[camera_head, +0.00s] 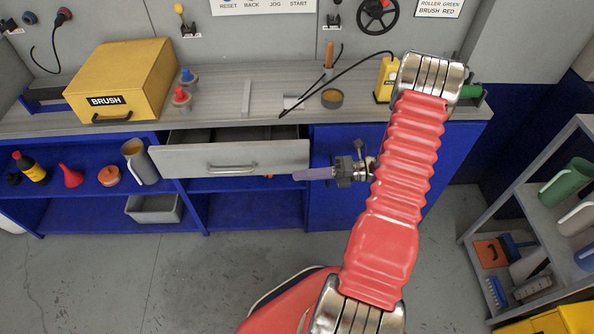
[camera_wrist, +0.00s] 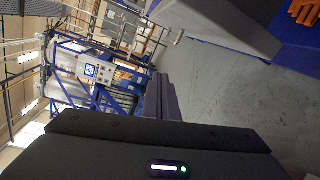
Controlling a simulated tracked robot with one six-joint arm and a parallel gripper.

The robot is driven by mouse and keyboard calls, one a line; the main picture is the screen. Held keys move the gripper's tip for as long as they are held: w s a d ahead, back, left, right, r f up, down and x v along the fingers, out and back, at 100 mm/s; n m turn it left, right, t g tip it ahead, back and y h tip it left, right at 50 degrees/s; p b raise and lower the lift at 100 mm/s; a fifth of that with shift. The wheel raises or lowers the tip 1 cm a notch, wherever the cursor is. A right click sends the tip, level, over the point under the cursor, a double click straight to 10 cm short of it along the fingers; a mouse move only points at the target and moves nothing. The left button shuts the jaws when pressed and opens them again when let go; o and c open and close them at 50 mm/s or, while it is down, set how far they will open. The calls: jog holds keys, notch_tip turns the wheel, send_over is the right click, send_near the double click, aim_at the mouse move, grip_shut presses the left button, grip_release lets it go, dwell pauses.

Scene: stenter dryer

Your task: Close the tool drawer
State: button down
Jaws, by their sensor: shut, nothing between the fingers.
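The tool drawer (camera_head: 230,160) is a grey drawer under the workbench top, in the head view. It stands pulled out, and its dark interior shows behind the front panel. Its bar handle (camera_head: 232,169) is at the middle of the front. My gripper (camera_head: 294,176) is at the lower right corner of the drawer front, with its purple fingers pointing left. The fingers are shut with nothing between them. I cannot tell whether they touch the drawer.
A yellow BRUSH box (camera_head: 120,80) and small items stand on the grey benchtop (camera_head: 240,95). A grey rack (camera_head: 530,195) with jugs and brushes is at the right. Floor in front of the bench is clear.

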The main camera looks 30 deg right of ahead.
jog(key=s+a+r+n+g+h, duration=0.2)
jog(key=a+r+n+g+h, duration=0.15)
jog(key=a+r+n, duration=0.45)
jog(key=s+a+r+n+g+h, duration=0.2)
jog(key=a+r+n+g, duration=0.4)
jog(key=n, duration=0.4)
jog(key=s+a+r+n+t+h, duration=0.3)
jog(key=r+n, duration=0.4)
jog(key=n, duration=0.3)
jog(key=s+a+r+n+t+h, duration=0.2)
jog(key=s+r+n+h, duration=0.3)
jog(key=r+n, duration=0.3)
jog(key=shift+s+a+n+t, duration=0.4)
jog(key=shift+s+n+t, duration=0.2)
jog(key=shift+n, duration=1.2)
jog(key=shift+h, duration=0.25)
